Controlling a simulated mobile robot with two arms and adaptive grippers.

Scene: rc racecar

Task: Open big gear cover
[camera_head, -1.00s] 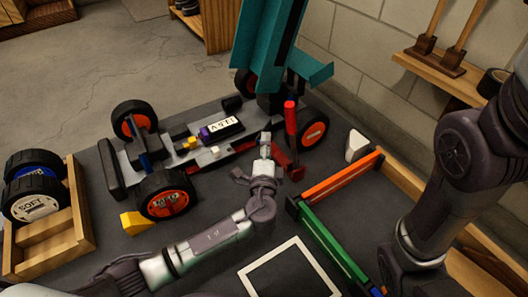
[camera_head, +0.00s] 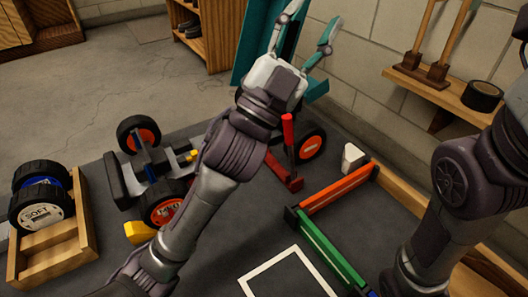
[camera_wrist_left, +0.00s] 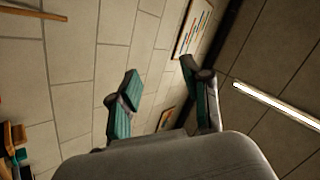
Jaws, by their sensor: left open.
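The race car chassis (camera_head: 133,182), with orange-rimmed wheels, sits on the dark mat, and my left arm hides much of its middle. The teal body panel (camera_head: 252,42) stands steeply raised at the car's far end. My left gripper (camera_head: 314,14) is open, pointing up in front of and beside the panel; I see nothing between its fingers. Its fingers also show in the left wrist view (camera_wrist_left: 160,72), against wall and ceiling. I cannot make out the big gear cover for certain. My right arm is at the right, its gripper outside the picture.
A red upright handle (camera_head: 288,132) stands near the car's far wheel (camera_head: 309,142). A wooden rack (camera_head: 52,247) with spare tyres is at left. A wall shelf (camera_head: 442,88) is at upper right.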

